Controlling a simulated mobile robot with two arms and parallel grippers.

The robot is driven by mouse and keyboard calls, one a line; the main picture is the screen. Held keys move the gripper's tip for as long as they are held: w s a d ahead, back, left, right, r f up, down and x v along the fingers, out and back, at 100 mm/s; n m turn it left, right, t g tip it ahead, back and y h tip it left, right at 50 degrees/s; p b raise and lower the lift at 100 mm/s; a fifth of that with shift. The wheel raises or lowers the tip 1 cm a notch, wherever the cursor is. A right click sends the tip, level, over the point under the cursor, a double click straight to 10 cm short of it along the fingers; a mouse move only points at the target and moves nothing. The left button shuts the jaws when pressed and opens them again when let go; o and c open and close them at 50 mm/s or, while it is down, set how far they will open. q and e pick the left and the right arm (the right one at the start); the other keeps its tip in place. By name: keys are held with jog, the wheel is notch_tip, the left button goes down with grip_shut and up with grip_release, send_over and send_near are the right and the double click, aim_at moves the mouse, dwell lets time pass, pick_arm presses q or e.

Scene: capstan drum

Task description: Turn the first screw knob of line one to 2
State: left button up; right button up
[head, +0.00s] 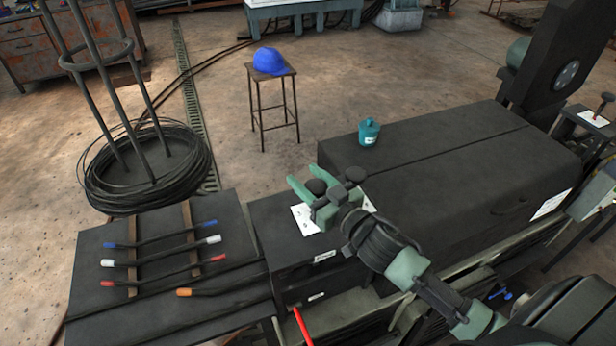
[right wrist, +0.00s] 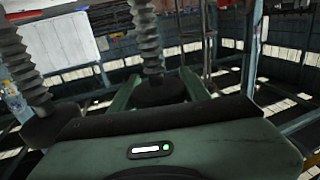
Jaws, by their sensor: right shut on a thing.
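Dark round screw knobs stand on top of the black machine housing, close together. My right gripper (head: 303,175), pale green, has its two fingers on either side of one knob (head: 316,186) and is shut on it. In the right wrist view the held knob (right wrist: 158,92) sits between the fingers, under a ribbed dark spindle. Another knob (right wrist: 52,122) with a ribbed spindle stands to its left. My left gripper is not visible.
The long black housing (head: 450,165) extends right, with a teal pot (head: 369,132) on it. A dark table (head: 90,240) at left holds several bars with coloured ends. A stool (head: 271,85) with a blue cap (head: 270,61) and a wire coil (head: 145,165) stand behind.

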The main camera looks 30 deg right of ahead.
aim_at(323, 194)
jog(key=o, duration=1.1)
jog(key=b+v, duration=0.2)
jog(key=v, duration=0.4)
jog(key=shift+s+f, duration=0.2)
jog(key=shift+s+d+r, duration=0.15)
jog(key=shift+s, duration=0.5)
